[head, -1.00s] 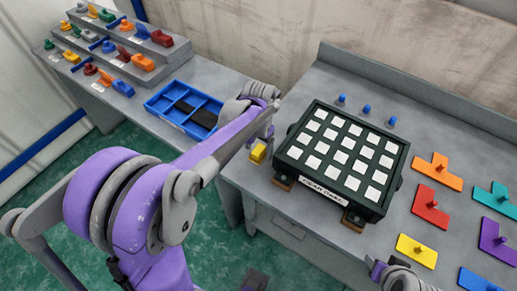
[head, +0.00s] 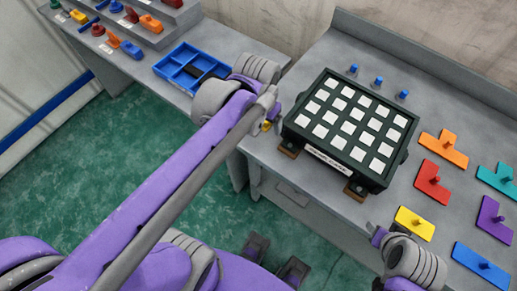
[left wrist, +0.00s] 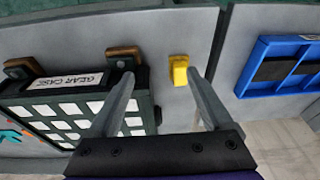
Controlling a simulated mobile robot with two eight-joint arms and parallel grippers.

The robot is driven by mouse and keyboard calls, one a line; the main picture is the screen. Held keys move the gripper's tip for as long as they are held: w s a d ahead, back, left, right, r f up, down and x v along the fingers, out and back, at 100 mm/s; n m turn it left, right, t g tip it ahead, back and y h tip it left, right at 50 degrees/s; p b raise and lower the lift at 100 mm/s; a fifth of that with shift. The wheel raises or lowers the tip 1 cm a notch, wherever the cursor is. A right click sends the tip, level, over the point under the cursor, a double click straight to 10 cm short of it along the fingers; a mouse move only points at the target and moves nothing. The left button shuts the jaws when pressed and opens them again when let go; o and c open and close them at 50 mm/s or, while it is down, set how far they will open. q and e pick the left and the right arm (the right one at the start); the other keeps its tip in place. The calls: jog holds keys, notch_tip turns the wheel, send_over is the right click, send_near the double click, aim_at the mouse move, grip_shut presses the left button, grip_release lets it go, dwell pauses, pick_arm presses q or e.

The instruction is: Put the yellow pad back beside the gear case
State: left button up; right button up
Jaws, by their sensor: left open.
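The yellow pad (head: 266,126) is a small block on the grey table, left of the gear case. In the head view my left gripper (head: 271,108) partly hides it. In the left wrist view the yellow pad (left wrist: 179,70) shows just inside the right-hand fingertip of my open, empty left gripper (left wrist: 160,74). I cannot tell whether they touch. The dark green gear case (head: 309,144) has a grid of white squares on top and brown pads under its near edge. It also shows in the left wrist view (left wrist: 142,98). My right gripper (head: 378,237) is only partly visible at the bottom right.
A blue divided tray (head: 164,73) with black pieces stands on the side bench, across a gap from the table. Colored plates with knobs, including a yellow plate (head: 415,223), lie right of the case. Several blue pegs (head: 379,81) stand behind it.

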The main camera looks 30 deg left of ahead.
pick_arm(q)
jog(key=s+d+f+t, duration=0.2)
jog(key=s+d+f, duration=0.1)
jog(key=s+f, duration=0.3)
jog(key=s, duration=0.2)
jog(key=shift+s+t, duration=0.3)
jog(key=shift+t, duration=0.1)
jog(key=shift+r, duration=0.1)
